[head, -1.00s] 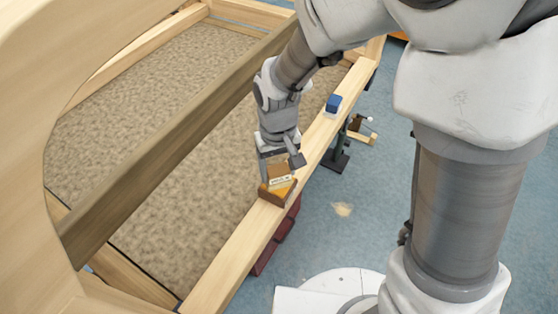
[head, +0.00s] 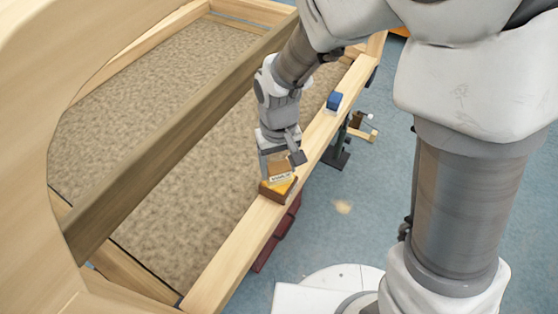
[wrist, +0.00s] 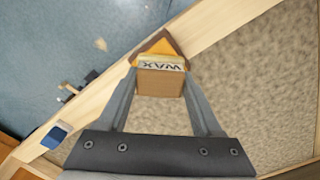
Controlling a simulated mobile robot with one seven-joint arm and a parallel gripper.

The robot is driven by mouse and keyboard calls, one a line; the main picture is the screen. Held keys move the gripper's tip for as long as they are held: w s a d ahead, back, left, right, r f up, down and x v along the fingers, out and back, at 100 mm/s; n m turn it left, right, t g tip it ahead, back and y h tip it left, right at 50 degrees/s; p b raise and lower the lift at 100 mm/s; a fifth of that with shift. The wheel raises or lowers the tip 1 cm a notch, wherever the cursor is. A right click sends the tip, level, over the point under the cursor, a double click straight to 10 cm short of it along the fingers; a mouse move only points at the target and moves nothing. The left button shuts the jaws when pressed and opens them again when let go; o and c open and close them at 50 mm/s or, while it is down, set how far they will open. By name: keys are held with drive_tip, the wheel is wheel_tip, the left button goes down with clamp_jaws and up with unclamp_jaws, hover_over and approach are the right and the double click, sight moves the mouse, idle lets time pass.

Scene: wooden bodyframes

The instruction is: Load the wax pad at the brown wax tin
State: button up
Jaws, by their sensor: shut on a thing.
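My gripper (head: 281,168) is shut on the wax pad (wrist: 160,82), a brown block with a pale strip lettered "WAX". The pad also shows between the fingers in the head view (head: 280,166). The brown wax tin (head: 275,194) sits on the near wooden rail, with an orange-yellow wax surface inside. In the wrist view the tin (wrist: 163,40) shows just beyond the pad, and the pad hides part of it. The pad is at the tin's far side in the head view; I cannot tell whether they touch.
A blue block with a white base (head: 334,102) stands farther along the rail (head: 225,270). A dark stand with a clamp (head: 340,150) is beside the rail. A dark red thing (head: 275,240) is below it. A dark beam (head: 170,130) crosses the frame at left.

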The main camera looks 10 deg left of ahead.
sight(279, 166)
drive_tip(key=shift+r+p, duration=2.65)
drive_tip(key=shift+r, duration=0.8)
